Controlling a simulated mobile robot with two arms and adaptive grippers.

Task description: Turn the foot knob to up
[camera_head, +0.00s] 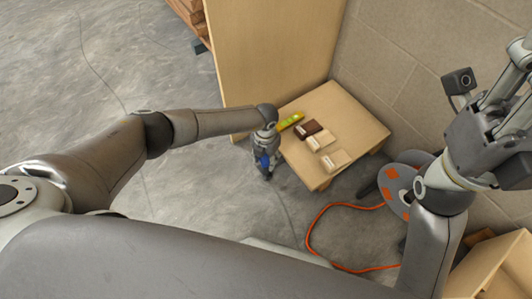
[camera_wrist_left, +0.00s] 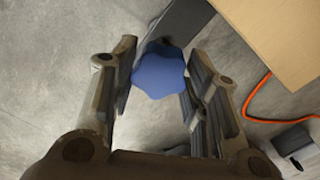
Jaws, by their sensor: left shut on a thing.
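The foot knob (camera_wrist_left: 158,76) is blue with a lobed rim. In the left wrist view it sits between the two fingers of my left gripper (camera_wrist_left: 160,85), which is shut on it. A dark grey part shows just behind the knob. In the head view, my left gripper (camera_head: 264,165) points down beside the left edge of the small wooden table, and a bit of the blue knob (camera_head: 265,160) shows there. Its pointer or marking cannot be made out. My right gripper (camera_head: 508,80) is raised at the far right, away from the knob, with its fingertips partly cut off.
The small wooden table (camera_head: 360,128) carries a yellow-green level (camera_head: 290,121), a dark brown block (camera_head: 309,128) and pale blocks (camera_head: 335,159). An orange cable (camera_head: 312,222) lies on the floor near a reel (camera_head: 396,184). A tall wooden panel (camera_head: 270,55) stands behind. Grey floor is free at left.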

